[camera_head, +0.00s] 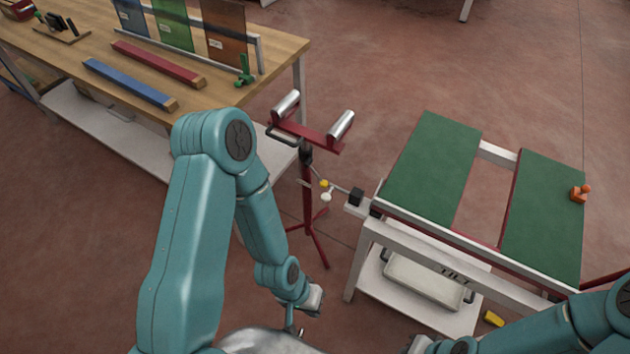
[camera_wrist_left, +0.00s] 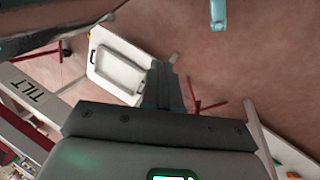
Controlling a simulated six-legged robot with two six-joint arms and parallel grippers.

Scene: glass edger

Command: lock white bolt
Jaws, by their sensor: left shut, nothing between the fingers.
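A small white knob (camera_head: 326,197), the likely white bolt, shows in the head view beside the red stand (camera_head: 306,195). A yellow knob (camera_head: 324,184) sits just above it. I cannot tell whether the white knob is locked. My left gripper (camera_head: 300,330) is low at the bottom centre, well below the knob in the picture and apart from it. It is shut and empty; its dark fingers also show in the left wrist view (camera_wrist_left: 164,88). The white knob cannot be made out there. My right gripper (camera_head: 418,345) is partly cut off at the bottom edge, and its jaws are unclear.
A wooden workbench (camera_head: 110,75) stands at the upper left.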

